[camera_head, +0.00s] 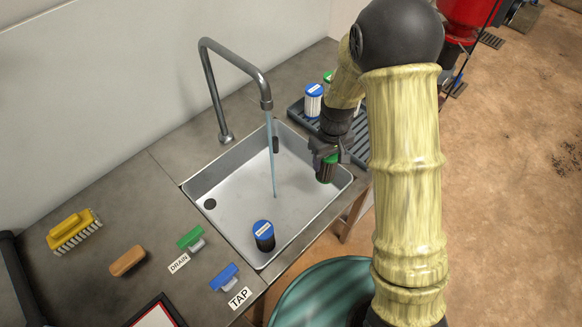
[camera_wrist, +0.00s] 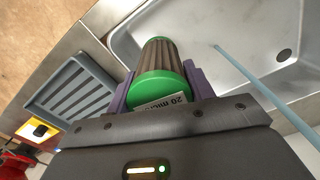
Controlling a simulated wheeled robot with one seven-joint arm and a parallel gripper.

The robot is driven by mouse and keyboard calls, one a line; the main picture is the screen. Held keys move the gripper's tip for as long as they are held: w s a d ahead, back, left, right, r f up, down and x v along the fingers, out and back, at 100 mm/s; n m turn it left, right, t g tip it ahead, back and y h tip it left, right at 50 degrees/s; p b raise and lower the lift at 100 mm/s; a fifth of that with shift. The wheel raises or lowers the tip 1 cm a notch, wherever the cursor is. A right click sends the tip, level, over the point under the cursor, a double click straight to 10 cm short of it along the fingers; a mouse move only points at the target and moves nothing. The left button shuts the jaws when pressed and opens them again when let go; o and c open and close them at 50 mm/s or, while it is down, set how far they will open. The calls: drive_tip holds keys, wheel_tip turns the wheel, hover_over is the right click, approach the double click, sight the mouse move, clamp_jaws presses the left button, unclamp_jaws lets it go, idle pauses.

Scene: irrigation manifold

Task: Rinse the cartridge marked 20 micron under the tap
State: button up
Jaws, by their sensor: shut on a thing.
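The cartridge marked 20 micron (camera_wrist: 160,72) has a green cap and brownish pleats. My gripper (camera_head: 329,155) is shut on it near its green cap, over the right side of the sink; the cartridge also shows in the head view (camera_head: 328,170). The tap (camera_head: 235,70) is running, and a thin stream of water (camera_head: 271,150) falls into the steel sink (camera_head: 225,235). The stream is to the left of the held cartridge in the head view, apart from it. The blue TAP lever (camera_head: 225,277) is on the counter in front.
A blue-capped dark cartridge (camera_head: 263,236) stands in the sink near its front. A grey rack (camera_head: 298,112) behind the sink holds a blue-capped white cartridge (camera_head: 313,100). The green DRAIN lever (camera_head: 190,238), a sponge (camera_head: 128,261) and a yellow brush (camera_head: 73,231) are on the counter.

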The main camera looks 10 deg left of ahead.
drive_tip(key=w+d+r+m+p, duration=0.1)
drive_tip(key=d+r+m+p, duration=0.5)
drive_tip(key=p, duration=1.5)
drive_tip(key=d+r, duration=0.4)
drive_tip(key=d, duration=0.1)
drive_tip(key=shift+d, duration=0.25)
drive_tip(key=shift+f, duration=0.1)
